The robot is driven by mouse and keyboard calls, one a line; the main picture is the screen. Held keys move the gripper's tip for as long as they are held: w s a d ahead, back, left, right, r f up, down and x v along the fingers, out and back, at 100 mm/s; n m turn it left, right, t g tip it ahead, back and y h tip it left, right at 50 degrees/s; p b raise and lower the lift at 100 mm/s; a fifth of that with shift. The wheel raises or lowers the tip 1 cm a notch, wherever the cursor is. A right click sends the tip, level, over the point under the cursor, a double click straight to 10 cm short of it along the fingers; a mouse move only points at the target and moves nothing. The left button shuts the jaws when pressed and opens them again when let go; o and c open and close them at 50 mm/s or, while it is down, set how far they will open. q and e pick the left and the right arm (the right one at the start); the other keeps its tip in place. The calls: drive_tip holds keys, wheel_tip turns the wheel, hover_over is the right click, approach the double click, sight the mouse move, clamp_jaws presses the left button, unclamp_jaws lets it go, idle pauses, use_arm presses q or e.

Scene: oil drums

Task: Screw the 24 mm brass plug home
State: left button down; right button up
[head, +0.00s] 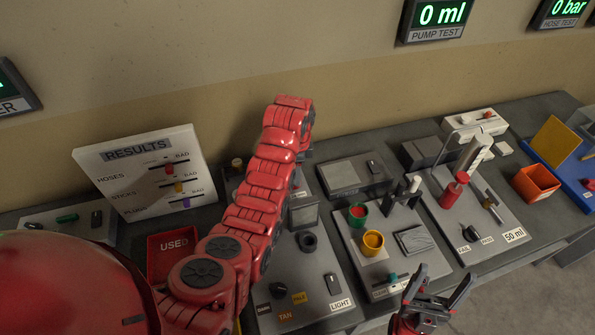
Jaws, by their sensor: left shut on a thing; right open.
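I cannot pick out the 24 mm brass plug with certainty. A small brown-topped piece (237,163) shows just left of my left arm, too small to identify. My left arm reaches up across the middle of the bench. Its gripper is hidden behind the arm links, so what it holds is not visible. My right gripper (438,284) is at the bottom right, in front of the bench, with its fingers spread and nothing between them. The results board (150,172) stands at the back left, with rows for hoses, sticks and plugs.
A red USED bin (170,257) stands left of my arm. The LIGHT panel (318,290) has a dark ring (307,241). Right of it are a green-red cup (358,214), a yellow cup (373,242), a red cylinder (453,191) on the 50 ml board and an orange bin (536,183).

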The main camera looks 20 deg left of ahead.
use_arm(q)
drive_tip(key=m, duration=0.4)
drive_tip(key=shift+s, duration=0.2)
drive_tip(key=shift+c, duration=1.7)
unclamp_jaws()
drive_tip(key=n, duration=0.5)
drive_tip(key=shift+w+n+b, duration=0.3)
drive_tip(key=shift+n+b, duration=0.1)
drive_tip(key=n, duration=0.6)
drive_tip(key=shift+w+a+n+b, duration=0.2)
drive_tip(key=shift+a+n+b, duration=0.1)
drive_tip(key=shift+b, duration=0.1)
drive_tip(key=n, duration=0.6)
drive_tip(key=shift+w+a+n, duration=0.1)
drive_tip(key=shift+a+n, duration=0.15)
drive_tip(key=shift+n, duration=0.05)
drive_tip(key=n, duration=0.6)
drive_tip(key=shift+a, duration=0.25)
